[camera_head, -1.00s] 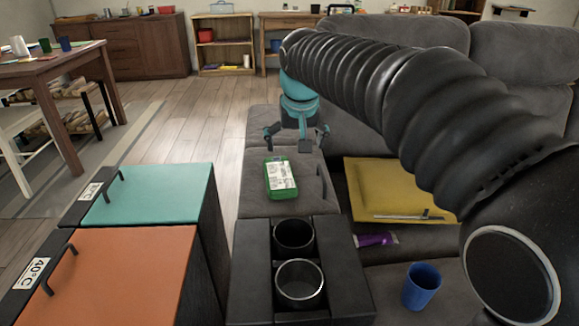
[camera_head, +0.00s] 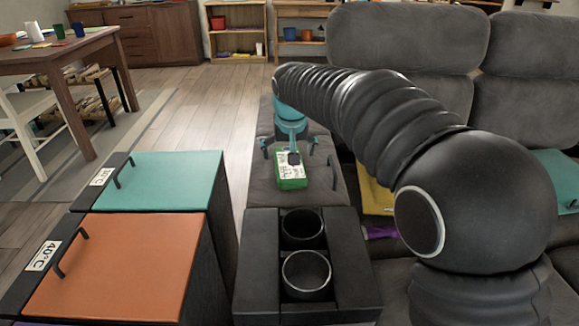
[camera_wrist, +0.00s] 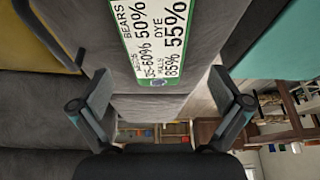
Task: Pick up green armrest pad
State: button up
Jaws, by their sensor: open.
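The green armrest pad (camera_head: 290,174), a green block with a white printed label on top, lies on the grey sofa armrest beyond the cup holders. My gripper (camera_head: 290,152) is open and empty, at the far end of the pad, with a dark part of it overlapping the pad's far edge. In the wrist view my gripper (camera_wrist: 160,90) has its two fingers spread wide. The pad's label (camera_wrist: 154,40) lies ahead of and between them, cut off by the top edge. I cannot tell the exact height gap.
A black cup holder console (camera_head: 257,262) stands in front of the armrest. Boxes with teal (camera_head: 163,180) and orange (camera_head: 112,266) lids stand at left. A yellow item (camera_head: 373,193) lies on the seat at right, partly behind my arm. Open floor lies to the left.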

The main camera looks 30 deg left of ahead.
jog(key=x, duration=0.5)
jog(key=shift+w+d, duration=0.15)
jog(key=shift+w, duration=0.1)
jog(key=c, duration=1.2)
